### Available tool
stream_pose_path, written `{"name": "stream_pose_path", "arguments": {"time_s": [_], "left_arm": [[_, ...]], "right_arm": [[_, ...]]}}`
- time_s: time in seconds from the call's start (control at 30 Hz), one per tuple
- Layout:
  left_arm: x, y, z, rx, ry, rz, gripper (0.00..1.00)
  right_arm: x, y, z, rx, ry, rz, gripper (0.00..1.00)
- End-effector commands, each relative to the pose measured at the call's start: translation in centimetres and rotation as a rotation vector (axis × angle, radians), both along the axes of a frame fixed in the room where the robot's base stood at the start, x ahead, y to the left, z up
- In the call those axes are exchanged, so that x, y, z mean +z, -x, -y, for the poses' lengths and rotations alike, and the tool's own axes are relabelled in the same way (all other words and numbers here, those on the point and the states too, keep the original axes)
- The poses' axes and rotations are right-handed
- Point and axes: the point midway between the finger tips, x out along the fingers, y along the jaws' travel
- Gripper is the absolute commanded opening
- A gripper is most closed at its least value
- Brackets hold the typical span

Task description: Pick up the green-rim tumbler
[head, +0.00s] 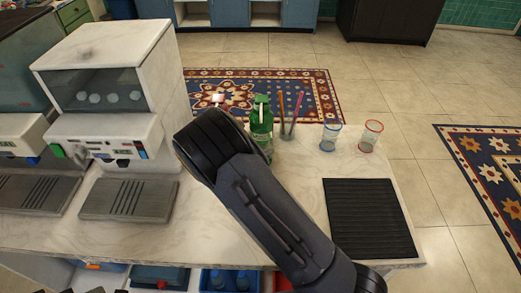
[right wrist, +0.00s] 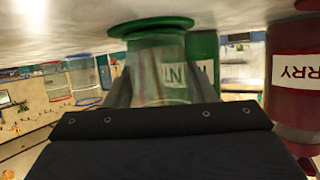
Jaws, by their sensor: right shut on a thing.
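The green-rim tumbler (right wrist: 158,72) is clear glass with a green ring at its top end in the right wrist view. My right gripper (right wrist: 160,88) is shut on it, with a grey finger on each side. The green ring appears close to the pale surface across the top of that view; I cannot tell whether they touch. In the head view my right arm comes in from the lower right and hides this tumbler and the right gripper. My left gripper is in neither view.
A green bottle (head: 261,121), a holder with sticks (head: 288,131), a blue-rim tumbler (head: 329,138) and a red-rim tumbler (head: 369,136) stand along the counter's far edge. A red bottle (right wrist: 295,75) is close right of the gripper. A black mat (head: 368,218) lies right; a machine (head: 110,95) stands left.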

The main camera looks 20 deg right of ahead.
Motion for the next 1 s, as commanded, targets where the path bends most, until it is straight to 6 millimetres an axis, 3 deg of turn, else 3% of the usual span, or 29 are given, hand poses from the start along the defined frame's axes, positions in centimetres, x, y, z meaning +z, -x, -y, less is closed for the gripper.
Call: {"name": "stream_pose_path", "arguments": {"time_s": [0.17, 0.4, 1.0], "left_arm": [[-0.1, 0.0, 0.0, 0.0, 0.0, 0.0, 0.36], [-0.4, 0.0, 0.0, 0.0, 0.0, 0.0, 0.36], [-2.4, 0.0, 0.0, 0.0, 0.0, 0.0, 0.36]], "right_arm": [[0.7, 0.0, 0.0, -0.001, -0.002, 0.002, 0.23], [3.7, -0.1, 0.0, -0.001, -0.002, 0.005, 0.23], [3.4, 8.4, -11.3, 0.004, 0.001, 0.0, 0.23]]}}
